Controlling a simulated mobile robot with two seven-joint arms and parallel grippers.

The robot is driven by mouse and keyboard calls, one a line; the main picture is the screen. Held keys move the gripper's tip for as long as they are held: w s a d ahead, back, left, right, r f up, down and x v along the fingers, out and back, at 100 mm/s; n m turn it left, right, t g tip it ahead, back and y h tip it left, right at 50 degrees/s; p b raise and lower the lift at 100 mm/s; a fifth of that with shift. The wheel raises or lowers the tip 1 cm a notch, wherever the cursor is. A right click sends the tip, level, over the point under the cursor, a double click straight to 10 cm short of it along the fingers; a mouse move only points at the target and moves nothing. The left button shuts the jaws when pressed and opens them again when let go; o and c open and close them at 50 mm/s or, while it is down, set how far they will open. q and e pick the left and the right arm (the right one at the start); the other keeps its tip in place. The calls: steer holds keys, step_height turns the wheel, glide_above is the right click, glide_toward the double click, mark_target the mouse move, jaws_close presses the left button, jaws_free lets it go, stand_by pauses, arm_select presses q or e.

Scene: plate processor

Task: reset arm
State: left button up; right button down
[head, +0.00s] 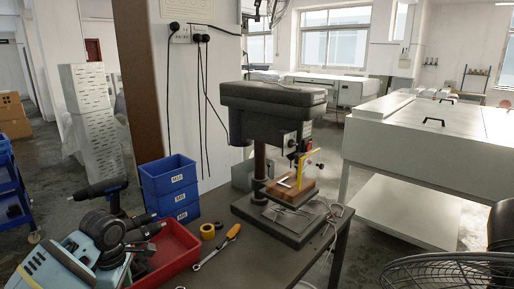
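Neither of my grippers shows in the head view, and I cannot make out either arm. A dark drill press (272,108) stands on the grey workbench (225,262) in the middle of the view. A small wooden block (291,191) with a pale piece on it lies on the press's table, below the yellow and red parts of its head.
Blue stacked bins (170,190) stand left of the press. A red tray (176,250), a blue-grey power tool (75,250), yellow tape (207,231) and an orange-handled screwdriver (232,234) lie in front. A wire fan (450,270) is at bottom right, a white cabinet (440,150) behind.

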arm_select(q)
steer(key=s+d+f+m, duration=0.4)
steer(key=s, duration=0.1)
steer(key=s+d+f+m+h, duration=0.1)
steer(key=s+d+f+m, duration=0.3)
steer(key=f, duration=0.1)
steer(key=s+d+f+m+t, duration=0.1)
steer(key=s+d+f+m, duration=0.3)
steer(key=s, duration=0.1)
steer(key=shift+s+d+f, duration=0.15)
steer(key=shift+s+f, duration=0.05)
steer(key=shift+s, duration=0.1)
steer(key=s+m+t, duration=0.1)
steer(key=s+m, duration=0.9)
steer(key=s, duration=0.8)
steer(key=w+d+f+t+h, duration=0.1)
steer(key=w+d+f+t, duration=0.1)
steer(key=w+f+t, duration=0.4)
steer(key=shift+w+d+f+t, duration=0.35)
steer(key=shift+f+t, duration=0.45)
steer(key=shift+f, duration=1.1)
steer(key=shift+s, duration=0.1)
